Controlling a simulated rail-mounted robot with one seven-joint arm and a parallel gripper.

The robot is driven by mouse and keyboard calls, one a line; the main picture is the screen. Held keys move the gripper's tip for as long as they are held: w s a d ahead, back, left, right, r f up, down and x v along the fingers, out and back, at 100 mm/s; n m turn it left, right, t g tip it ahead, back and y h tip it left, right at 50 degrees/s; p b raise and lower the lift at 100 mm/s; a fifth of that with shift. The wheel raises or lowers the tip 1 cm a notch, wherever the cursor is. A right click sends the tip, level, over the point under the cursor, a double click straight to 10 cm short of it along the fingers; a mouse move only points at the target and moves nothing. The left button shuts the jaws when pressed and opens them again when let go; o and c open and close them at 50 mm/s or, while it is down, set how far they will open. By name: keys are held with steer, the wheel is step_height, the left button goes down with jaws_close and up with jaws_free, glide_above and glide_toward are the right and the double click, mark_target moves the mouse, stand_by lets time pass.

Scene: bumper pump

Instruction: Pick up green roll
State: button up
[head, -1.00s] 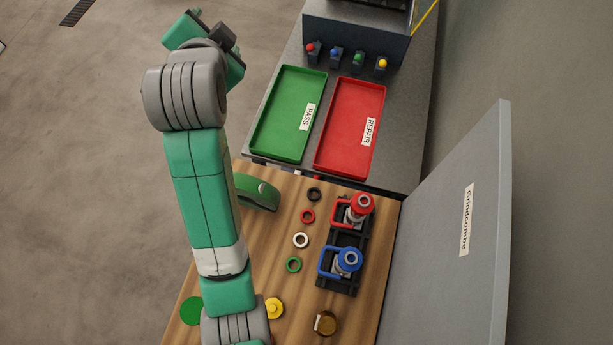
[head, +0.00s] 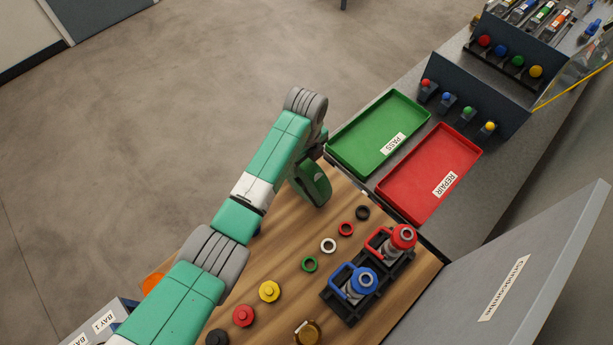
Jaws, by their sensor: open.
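The green roll (head: 317,188), a thick dark-green curved piece, stands at the far left edge of the wooden table. My wrist and forearm cover its left and upper parts. My gripper (head: 315,153) is at the end of the arm, just above or behind the roll in this view. Its fingers are mostly hidden by my wrist, so I cannot tell whether they touch the roll. It is open, and I see nothing held.
The green PASS tray (head: 346,153) and red REPAIR tray (head: 408,214) lie beyond the table. Small rings, including a green ring (head: 309,264), lie mid-table. A black fixture (head: 343,309) holds red-topped and blue-topped parts. A grey panel (head: 540,270) stands at right.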

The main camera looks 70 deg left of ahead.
step_height(320, 180, down, 4)
steer(key=shift+s+a+r, duration=0.1)
steer(key=shift+s+r, duration=0.05)
steer(key=shift+r, duration=0.2)
jaws_close()
